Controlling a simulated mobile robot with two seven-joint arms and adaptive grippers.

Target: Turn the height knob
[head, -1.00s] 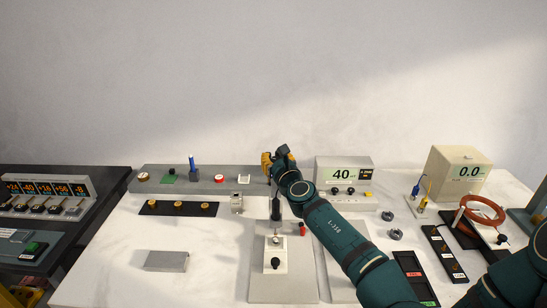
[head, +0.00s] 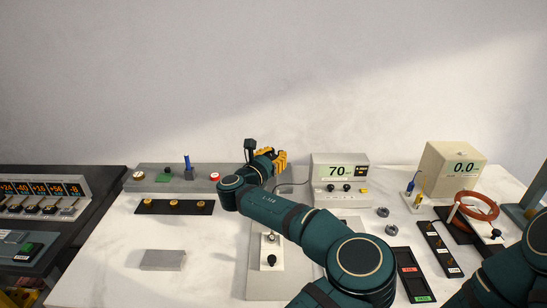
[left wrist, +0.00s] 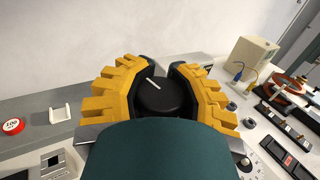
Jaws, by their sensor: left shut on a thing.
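The height knob is a large round black knob (left wrist: 158,100) with a white pointer line on its top face, seen in the left wrist view. My left gripper (left wrist: 160,84) has its yellow ribbed fingers on either side of the knob and is shut on it. In the head view my left gripper (head: 276,160) is at the back of the bench, and the knob is hidden there by the hand and wrist. My right gripper is not in view.
A meter box (head: 340,175) reading 70 stands right of the gripper. A white block with a small black knob (head: 271,260) stands in front, on a grey plate. A cream box (head: 450,168) reading 0.0 and a copper ring (head: 475,206) are at the right. A grey bar (head: 162,260) lies front left.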

